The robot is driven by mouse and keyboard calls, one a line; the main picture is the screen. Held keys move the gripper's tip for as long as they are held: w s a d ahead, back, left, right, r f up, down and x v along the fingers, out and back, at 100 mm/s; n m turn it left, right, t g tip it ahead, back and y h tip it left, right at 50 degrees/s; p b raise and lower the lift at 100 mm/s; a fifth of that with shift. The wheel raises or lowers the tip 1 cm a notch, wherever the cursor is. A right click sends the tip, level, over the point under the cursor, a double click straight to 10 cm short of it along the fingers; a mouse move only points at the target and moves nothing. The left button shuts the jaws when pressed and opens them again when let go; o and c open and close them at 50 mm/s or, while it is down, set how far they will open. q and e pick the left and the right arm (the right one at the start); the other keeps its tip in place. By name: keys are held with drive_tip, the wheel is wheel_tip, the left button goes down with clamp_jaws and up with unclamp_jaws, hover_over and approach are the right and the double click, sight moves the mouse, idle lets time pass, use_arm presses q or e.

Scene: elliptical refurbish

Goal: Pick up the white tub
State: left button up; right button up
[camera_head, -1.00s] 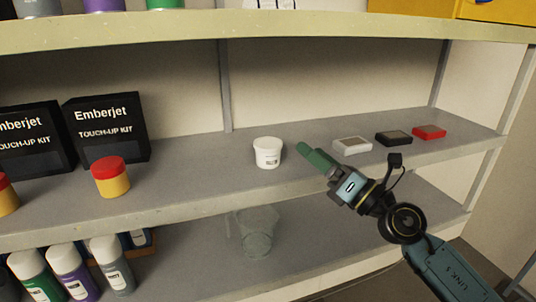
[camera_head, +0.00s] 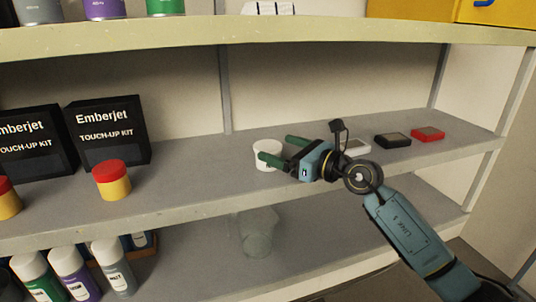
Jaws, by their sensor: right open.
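The white tub (camera_head: 264,149) stands upright on the middle shelf, right of centre in the head view. My right gripper (camera_head: 276,150) is open, with its two green fingers pointing left at the tub. One finger passes in front of the tub and hides part of its front. The other finger is at the tub's far right side. Whether either finger touches the tub cannot be told. My left gripper is not in view.
Black touch-up kit boxes (camera_head: 107,135) and a yellow jar with a red lid (camera_head: 111,180) stand left on the middle shelf (camera_head: 190,179). Black (camera_head: 393,140) and red (camera_head: 428,134) flat items lie to the right. A clear container (camera_head: 257,232) and spray cans (camera_head: 112,266) are below.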

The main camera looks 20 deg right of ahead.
sight(267, 144)
drive_tip(key=x, duration=0.4)
drive_tip(key=shift+w+a+f, duration=0.1)
drive_tip(key=shift+w+a, duration=0.15)
drive_tip(key=shift+w, duration=0.05)
drive_tip(key=c, duration=1.2)
drive_tip(key=shift+c, duration=0.4)
